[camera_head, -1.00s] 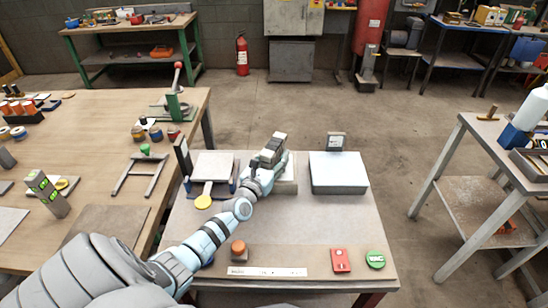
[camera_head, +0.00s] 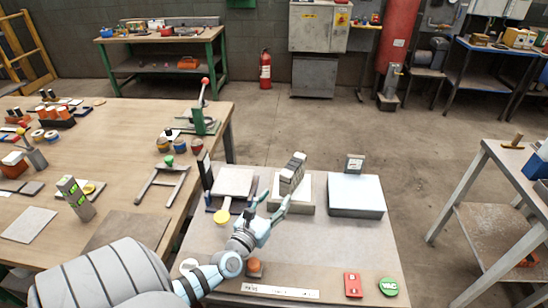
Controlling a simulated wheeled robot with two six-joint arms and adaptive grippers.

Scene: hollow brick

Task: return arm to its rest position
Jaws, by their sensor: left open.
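My left arm comes in from the lower left over the small table. Its gripper (camera_head: 276,195) is open, with its two light blue fingers spread and nothing between them. The grey hollow brick (camera_head: 292,172) stands on a pale plate (camera_head: 306,207) in the middle of the table, just beyond the fingertips. The fingers look clear of the brick, though the exact gap is hard to judge. My right gripper is not in view.
A wooden bench (camera_head: 130,120) stands left, with a grey side table (camera_head: 500,165) right.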

